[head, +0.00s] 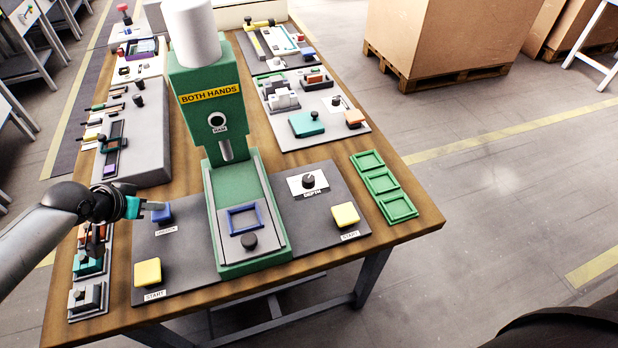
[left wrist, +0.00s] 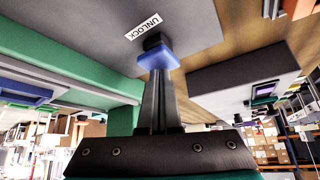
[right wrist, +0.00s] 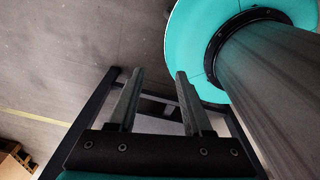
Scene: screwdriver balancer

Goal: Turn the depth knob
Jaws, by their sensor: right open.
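The black depth knob (head: 308,181) stands on a white plate marked DEPTH, on the grey panel right of the green press (head: 238,185). No gripper is near it. My left gripper (head: 146,206) is at the blue UNLOCK button (head: 162,214) on the left panel. In the left wrist view its two fingers (left wrist: 159,82) are close together, with their tips at the blue button (left wrist: 158,58); I cannot tell whether they touch it. My right gripper (right wrist: 155,82) shows only in the right wrist view, open and empty, over the floor.
Yellow START buttons (head: 345,214) (head: 147,272) sit on both panels. Green trays (head: 381,182) lie along the table's right edge. A black knob (head: 249,241) sits at the front of the press, before a blue frame (head: 244,217). The tall press head (head: 213,100) rises mid-table.

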